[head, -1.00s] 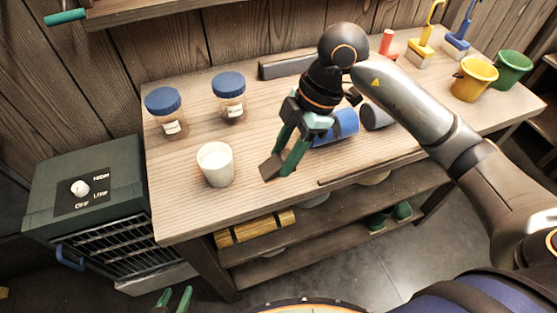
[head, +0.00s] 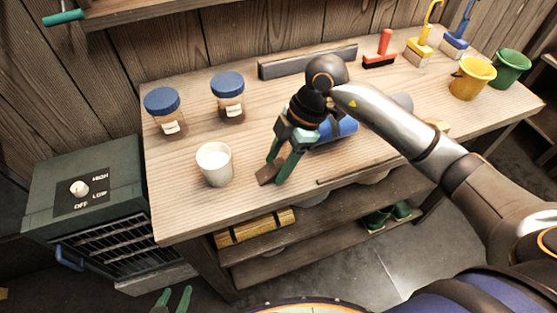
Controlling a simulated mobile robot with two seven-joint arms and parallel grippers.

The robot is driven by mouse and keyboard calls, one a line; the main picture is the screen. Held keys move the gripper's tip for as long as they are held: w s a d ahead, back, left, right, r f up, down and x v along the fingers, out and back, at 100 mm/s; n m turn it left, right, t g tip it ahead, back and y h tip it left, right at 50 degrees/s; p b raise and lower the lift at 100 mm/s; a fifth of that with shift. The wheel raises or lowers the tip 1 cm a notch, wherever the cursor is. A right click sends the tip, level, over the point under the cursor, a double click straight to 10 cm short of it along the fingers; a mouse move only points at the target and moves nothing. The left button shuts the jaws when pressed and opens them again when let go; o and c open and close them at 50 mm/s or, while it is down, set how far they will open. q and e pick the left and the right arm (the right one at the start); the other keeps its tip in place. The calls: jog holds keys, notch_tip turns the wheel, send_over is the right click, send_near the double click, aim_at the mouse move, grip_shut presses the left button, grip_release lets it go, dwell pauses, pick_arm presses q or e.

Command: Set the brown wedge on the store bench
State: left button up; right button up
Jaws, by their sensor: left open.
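The brown wedge (head: 267,173) is small and dark, between the fingertips of my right gripper (head: 275,172). That gripper points down over the near part of the wooden bench (head: 185,205), right of a white cup. It is shut on the wedge. I cannot tell whether the wedge touches the bench top. My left gripper (head: 172,298) shows only its green fingertips at the bottom edge, apart and empty, low in front of the bench.
Near the wedge are the white cup (head: 214,164) and a blue cylinder (head: 340,130). Two blue-lidded jars (head: 164,112) (head: 228,97), a grey bar (head: 305,62), brushes (head: 380,52) and buckets (head: 472,78) (head: 512,67) stand farther back. A green heater (head: 85,190) is at left.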

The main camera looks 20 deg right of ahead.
jog(key=shift+o, duration=1.1)
jog(key=shift+r, duration=0.15)
jog(key=v, duration=1.2)
